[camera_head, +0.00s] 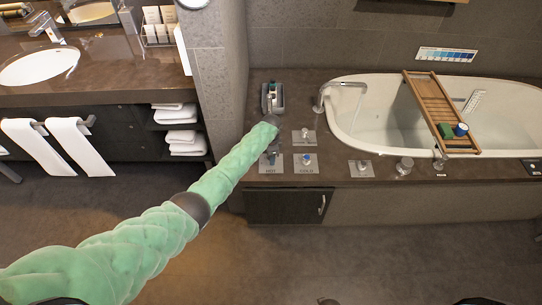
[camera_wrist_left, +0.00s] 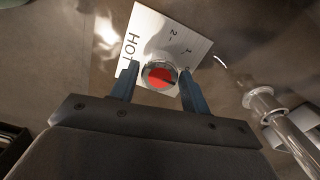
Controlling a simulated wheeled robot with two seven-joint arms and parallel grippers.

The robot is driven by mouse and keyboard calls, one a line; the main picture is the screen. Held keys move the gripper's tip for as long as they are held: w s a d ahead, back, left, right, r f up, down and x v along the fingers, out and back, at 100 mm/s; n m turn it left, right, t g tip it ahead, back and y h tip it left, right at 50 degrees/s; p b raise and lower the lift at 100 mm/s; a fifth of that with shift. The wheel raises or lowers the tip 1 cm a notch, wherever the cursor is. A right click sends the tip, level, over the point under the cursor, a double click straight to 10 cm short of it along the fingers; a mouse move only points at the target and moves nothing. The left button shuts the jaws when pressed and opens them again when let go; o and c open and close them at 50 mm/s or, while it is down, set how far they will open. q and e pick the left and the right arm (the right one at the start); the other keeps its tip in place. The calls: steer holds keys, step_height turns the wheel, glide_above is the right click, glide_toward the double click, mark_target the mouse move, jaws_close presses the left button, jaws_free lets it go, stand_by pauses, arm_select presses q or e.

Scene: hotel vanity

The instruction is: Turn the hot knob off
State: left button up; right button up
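The hot knob (camera_wrist_left: 160,75) has a red top and a metal rim, on a white plate (camera_wrist_left: 150,35) marked HOT with numbers. My left gripper (camera_wrist_left: 158,68) has its two dark blue fingers on either side of the knob in the left wrist view. The fingers stand apart, with narrow gaps seeming to show between them and the knob; contact is hard to tell. In the head view my left arm reaches to the HOT plate (camera_head: 269,168) and mostly covers the knob. My right gripper is not in view.
The COLD knob (camera_head: 306,159) stands right of the HOT plate, and another knob (camera_head: 305,133) is behind it. A faucet (camera_head: 322,98) stands at the bathtub (camera_head: 358,115). A grey caddy (camera_head: 279,97) sits behind my left wrist. A wooden tray (camera_head: 428,92) spans the tub.

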arm_select(q)
steer(key=shift+o, duration=1.1)
steer(key=shift+r, duration=0.1)
steer(key=shift+r, duration=0.3)
steer(key=shift+r+b, duration=0.85)
steer(key=shift+r, duration=2.6)
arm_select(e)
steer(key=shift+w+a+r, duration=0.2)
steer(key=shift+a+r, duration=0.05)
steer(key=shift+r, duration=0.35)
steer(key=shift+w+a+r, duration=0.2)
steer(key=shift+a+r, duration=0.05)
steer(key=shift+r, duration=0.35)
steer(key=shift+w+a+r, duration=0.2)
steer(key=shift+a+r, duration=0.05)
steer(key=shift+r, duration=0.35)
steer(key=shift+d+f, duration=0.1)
